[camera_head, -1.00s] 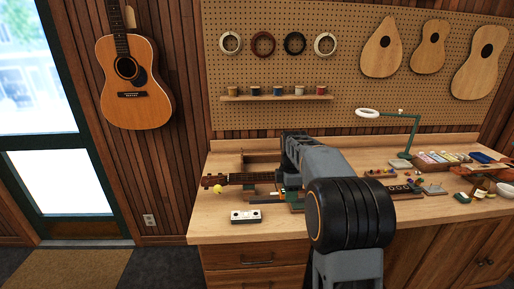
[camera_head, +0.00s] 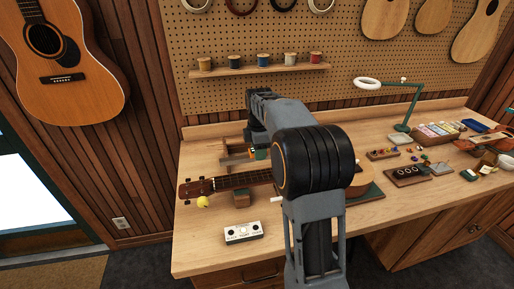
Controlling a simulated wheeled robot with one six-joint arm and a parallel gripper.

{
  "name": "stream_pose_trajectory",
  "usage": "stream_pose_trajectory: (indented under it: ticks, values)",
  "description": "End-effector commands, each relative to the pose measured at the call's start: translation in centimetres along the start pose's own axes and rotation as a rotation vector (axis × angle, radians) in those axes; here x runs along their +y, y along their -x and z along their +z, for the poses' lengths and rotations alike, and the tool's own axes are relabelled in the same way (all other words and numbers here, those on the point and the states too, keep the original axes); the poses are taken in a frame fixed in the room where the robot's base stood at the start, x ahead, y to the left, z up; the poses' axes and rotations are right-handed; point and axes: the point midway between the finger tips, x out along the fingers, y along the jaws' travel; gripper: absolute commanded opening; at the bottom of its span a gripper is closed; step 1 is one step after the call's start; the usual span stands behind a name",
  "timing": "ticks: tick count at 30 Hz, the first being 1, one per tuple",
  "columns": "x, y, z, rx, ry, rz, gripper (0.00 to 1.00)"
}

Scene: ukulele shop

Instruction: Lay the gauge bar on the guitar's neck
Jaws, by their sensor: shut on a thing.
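The guitar is a small one lying along the bench; its dark neck (camera_head: 232,182) points left to the headstock (camera_head: 195,188). Its pale body (camera_head: 361,181) is mostly hidden behind my arm. My gripper (camera_head: 259,152) hangs at the far end of my arm, behind the neck in the picture, and is mostly covered by the arm. It is shut on the gauge bar, but the fingers and the bar are too small and covered to make out. I cannot tell how high they are over the bench.
A wooden stand (camera_head: 234,156) is behind the neck. A white control box (camera_head: 243,232) is in front. A lamp (camera_head: 402,127) and small parts fill the right side.

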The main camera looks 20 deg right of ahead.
Motion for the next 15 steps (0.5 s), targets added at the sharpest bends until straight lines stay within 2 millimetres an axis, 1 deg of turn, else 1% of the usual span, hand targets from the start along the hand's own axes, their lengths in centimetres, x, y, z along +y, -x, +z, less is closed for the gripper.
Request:
stream_pose_trajectory:
  ticks: [7, 15]
  values:
    - [0.01, 0.11, 0.18, 0.0, -0.004, 0.001, 0.08]
    - [0.07, 0.86, 0.38, 0.001, -0.005, -0.002, 0.08]
